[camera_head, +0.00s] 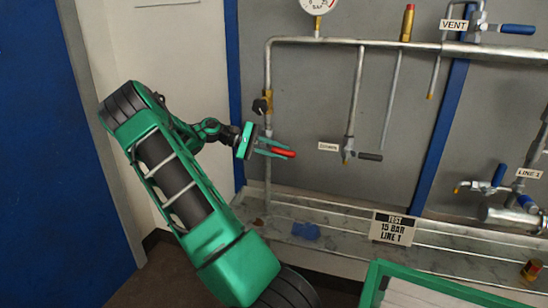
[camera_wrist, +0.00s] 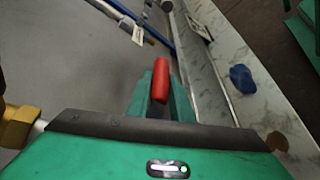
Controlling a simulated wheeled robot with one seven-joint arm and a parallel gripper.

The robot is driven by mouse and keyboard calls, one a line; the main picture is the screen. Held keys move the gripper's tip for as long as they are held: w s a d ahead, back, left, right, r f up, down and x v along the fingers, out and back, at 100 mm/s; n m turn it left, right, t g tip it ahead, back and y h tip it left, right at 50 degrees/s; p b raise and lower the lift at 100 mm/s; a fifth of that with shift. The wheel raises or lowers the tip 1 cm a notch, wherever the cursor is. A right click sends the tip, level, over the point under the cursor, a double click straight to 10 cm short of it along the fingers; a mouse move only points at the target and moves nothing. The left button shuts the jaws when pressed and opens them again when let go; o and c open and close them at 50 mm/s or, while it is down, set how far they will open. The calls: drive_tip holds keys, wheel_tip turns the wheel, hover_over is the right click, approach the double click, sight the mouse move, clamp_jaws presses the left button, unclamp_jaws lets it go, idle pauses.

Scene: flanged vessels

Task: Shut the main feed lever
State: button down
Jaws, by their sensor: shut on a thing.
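The red lever (camera_head: 284,153), which I take to be the main feed lever, is at the lower part of the left vertical pipe (camera_head: 268,65). It points right and slightly down, across the pipe's line. My gripper (camera_head: 272,149) is shut on it, with the red end sticking out past the fingers. In the wrist view the red lever (camera_wrist: 161,78) stands between the two green fingers of my gripper (camera_wrist: 160,103). The lever's valve body and pivot are hidden behind my gripper.
A brass fitting with a black knob (camera_head: 260,106) is just above my gripper. To the right are a dark lever (camera_head: 370,156), a blue vent lever (camera_head: 517,29) and another blue lever (camera_head: 500,174). Below runs a marbled ledge with a blue cloth (camera_head: 305,231) and a sign (camera_head: 393,228).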

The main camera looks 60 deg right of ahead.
drive_tip(key=shift+w+r+n+g+h, duration=0.2)
drive_tip(key=shift+r+n+g+h, duration=0.15)
drive_tip(key=shift+g, duration=0.35)
drive_tip(key=c, duration=1.6)
unclamp_jaws()
drive_tip(key=shift+w+d, duration=0.1)
drive_tip(key=shift+o, duration=0.2)
drive_tip(key=v, duration=1)
drive_tip(key=shift+w+a, duration=0.25)
drive_tip(key=shift+w, duration=0.1)
